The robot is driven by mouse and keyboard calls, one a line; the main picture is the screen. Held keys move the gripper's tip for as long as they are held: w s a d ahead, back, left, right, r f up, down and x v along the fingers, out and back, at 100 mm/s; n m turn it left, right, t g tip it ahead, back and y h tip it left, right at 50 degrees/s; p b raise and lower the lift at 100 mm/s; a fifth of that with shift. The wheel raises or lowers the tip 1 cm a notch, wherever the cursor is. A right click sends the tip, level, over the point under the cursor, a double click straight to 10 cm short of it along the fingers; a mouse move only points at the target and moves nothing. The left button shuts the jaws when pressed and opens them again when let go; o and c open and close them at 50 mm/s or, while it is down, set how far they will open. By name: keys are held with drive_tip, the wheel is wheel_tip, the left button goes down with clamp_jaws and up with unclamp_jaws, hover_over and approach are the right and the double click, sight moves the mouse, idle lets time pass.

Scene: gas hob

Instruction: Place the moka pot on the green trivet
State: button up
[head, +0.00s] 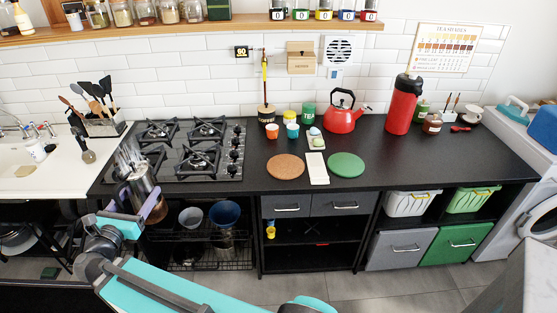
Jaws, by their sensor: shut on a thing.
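The moka pot (143,180) is a silvery metal pot at the front left of the gas hob, with pale steam-like wisps above it. My gripper (140,196), with purple fingers, is shut on it from the front. The pot looks slightly tilted; whether its base touches anything is unclear. The green trivet (346,165) is a flat round disc on the black worktop, well to the right of the hob. Nothing stands on it.
A brown round mat (285,166) and a pale rectangular slab (317,168) lie left of the green trivet. A red kettle (342,117), small cups and a red flask (402,104) stand behind. The worktop right of the trivet is clear.

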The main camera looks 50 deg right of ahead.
drive_tip(key=s+d+m+g+h+b, duration=0.15)
drive_tip(key=s+d+m+g, duration=0.35)
drive_tip(key=d, duration=1.1)
drive_tip(key=s+d+m+g+h+b, duration=0.1)
drive_tip(key=s+d+g+b, duration=0.4)
drive_tip(key=d, duration=1)
drive_tip(key=s+d+m+g+y+b, duration=0.1)
drive_tip(key=s+d+m+g, duration=0.1)
drive_tip(key=s+d, duration=0.8)
drive_tip(key=s+d+m+g+y+b, duration=0.1)
drive_tip(key=s+d+m+g, duration=0.2)
drive_tip(key=s+d, duration=0.8)
drive_tip(key=s+g, duration=0.2)
drive_tip(key=s, duration=0.3)
drive_tip(key=shift+d+r+b, duration=0.2)
drive_tip(key=shift+d+b, duration=0.1)
drive_tip(key=shift+b, duration=0.1)
drive_tip(key=shift+y, duration=0.25)
drive_tip(key=w+d+f+p, duration=0.1)
drive_tip(key=d+p, duration=0.1)
drive_tip(key=d, duration=1.4)
drive_tip(key=shift+f, duration=0.25)
